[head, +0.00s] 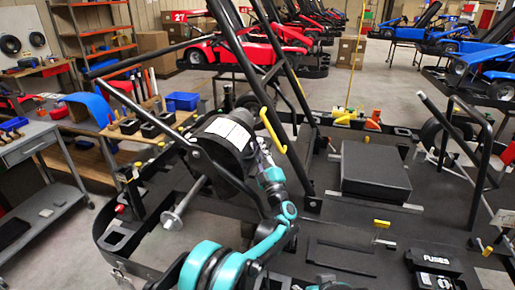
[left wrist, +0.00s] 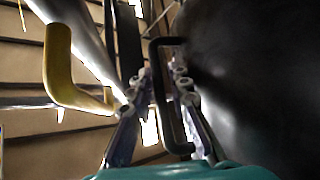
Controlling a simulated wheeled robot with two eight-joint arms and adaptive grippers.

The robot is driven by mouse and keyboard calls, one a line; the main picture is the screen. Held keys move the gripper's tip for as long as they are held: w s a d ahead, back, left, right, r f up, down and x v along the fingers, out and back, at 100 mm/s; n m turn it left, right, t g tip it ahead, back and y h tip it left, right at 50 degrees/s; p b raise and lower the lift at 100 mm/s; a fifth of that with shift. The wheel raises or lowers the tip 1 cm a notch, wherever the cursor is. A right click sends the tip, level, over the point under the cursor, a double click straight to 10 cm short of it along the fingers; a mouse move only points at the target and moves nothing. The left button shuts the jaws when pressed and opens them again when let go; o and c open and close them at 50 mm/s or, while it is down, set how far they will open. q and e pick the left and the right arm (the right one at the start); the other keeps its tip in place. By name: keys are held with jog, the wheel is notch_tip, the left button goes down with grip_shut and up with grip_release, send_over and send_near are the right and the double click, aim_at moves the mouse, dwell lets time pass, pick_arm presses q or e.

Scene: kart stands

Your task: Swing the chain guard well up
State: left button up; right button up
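The chain guard (head: 224,140) looks to be the rounded black cover with a white label, left of centre in the head view. It fills the right side of the left wrist view as a dark curved surface (left wrist: 260,80). A black bar handle (left wrist: 164,98) stands out beside it. My left gripper (head: 262,152) is at the guard's right side. In the left wrist view, its fingers (left wrist: 161,78) are apart on either side of the handle, with small gaps showing. Whether they touch it elsewhere is hidden.
A yellow bent lever (head: 271,130) is close to my left gripper and also shows in the left wrist view (left wrist: 57,70). Black frame bars (head: 240,60) rise behind it. A black box (head: 375,172) sits on the kart floor. A grey bench (head: 40,145) stands at left.

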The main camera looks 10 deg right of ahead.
pick_arm(q)
jog(key=v, duration=0.7)
jog(key=shift+s, duration=0.2)
jog(key=shift+f, duration=0.15)
